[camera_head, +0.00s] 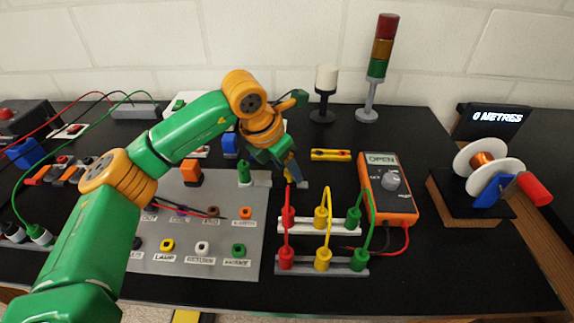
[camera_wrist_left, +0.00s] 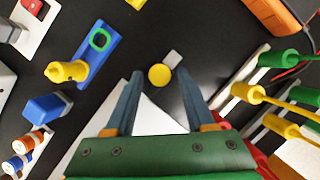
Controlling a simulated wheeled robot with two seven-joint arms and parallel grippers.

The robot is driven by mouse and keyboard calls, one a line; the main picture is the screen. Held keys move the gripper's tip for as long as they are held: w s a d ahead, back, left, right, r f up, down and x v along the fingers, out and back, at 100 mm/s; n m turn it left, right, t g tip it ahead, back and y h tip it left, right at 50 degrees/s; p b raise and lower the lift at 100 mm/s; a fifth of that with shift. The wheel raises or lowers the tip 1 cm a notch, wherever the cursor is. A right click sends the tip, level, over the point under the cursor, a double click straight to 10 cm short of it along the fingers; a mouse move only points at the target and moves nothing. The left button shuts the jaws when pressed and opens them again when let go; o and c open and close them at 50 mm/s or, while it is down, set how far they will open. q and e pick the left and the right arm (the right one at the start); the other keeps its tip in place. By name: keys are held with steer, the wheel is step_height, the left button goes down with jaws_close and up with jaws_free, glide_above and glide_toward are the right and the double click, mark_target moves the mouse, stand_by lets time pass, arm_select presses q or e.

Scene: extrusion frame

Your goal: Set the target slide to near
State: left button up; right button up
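A small yellow round knob (camera_wrist_left: 159,74) with a light grey piece (camera_wrist_left: 173,60) beside it shows in the left wrist view, on the black table. It may be the target slide; no label is readable on it. My left gripper (camera_head: 291,174) is above this spot in the head view, pointing down. In the left wrist view its two fingers (camera_wrist_left: 158,88) are apart, with the knob visible in the gap beyond their tips. Nothing is held. I cannot tell whether the fingertips touch the knob. In the head view the gripper largely hides it. My right gripper is not in view.
Terminal posts with coloured leads (camera_head: 322,262) and an orange multimeter (camera_head: 388,205) stand to the right. A grey labelled panel (camera_head: 215,222) lies left. A yellow bar (camera_head: 330,154) lies behind. A reel (camera_head: 488,168) and a "0 METRES" display (camera_head: 497,117) are far right.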

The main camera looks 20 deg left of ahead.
arm_select(q)
jaws_close()
stand_by(1.2)
